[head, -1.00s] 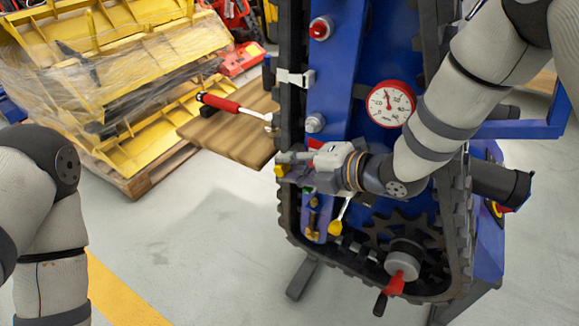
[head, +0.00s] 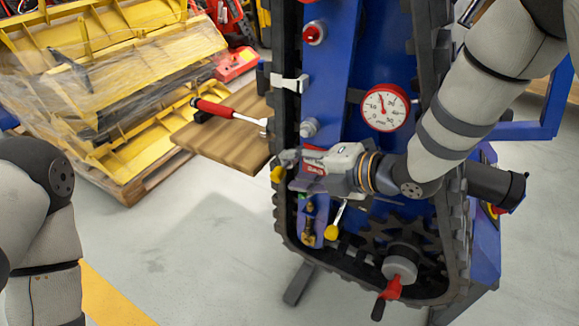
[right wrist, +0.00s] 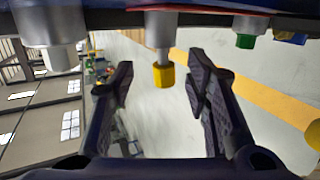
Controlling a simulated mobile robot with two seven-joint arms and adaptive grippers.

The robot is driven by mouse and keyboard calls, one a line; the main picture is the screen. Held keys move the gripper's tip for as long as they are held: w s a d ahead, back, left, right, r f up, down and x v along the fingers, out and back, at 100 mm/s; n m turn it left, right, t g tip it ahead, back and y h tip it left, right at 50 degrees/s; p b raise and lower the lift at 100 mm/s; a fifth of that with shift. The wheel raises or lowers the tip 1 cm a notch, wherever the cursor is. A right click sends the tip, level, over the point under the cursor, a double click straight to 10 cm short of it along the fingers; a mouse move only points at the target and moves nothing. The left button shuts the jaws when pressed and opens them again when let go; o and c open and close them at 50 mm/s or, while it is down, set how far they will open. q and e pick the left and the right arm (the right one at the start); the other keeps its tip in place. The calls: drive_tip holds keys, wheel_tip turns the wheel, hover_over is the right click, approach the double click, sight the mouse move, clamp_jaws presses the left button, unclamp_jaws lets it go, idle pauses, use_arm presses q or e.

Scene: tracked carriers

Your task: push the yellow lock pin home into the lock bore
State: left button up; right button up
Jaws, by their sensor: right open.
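The yellow lock pin (head: 277,174) shows as a small yellow end at the left edge of the track, just beyond my right fingertips. In the right wrist view the yellow-capped pin (right wrist: 163,75) hangs from a silver shank between my fingers, with gaps on both sides. My right gripper (head: 291,171) is open in front of the blue frame; its two fingers also show in the right wrist view (right wrist: 158,85). The lock bore cannot be made out. My left arm shows at the left edge, but its gripper is out of view.
The upright black track (head: 283,100) surrounds the blue frame (head: 335,70). A red-rimmed gauge (head: 385,107), a yellow-knobbed lever (head: 331,232) and a red-handled crank (head: 391,288) are close by. A red-handled hammer (head: 215,108) lies on a wooden board (head: 225,150).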

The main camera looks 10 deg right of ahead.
drive_tip(key=v, duration=0.9)
drive_tip(key=shift+s+d+r, duration=0.15)
drive_tip(key=shift+s+d, duration=0.05)
drive_tip(key=shift+d, duration=0.05)
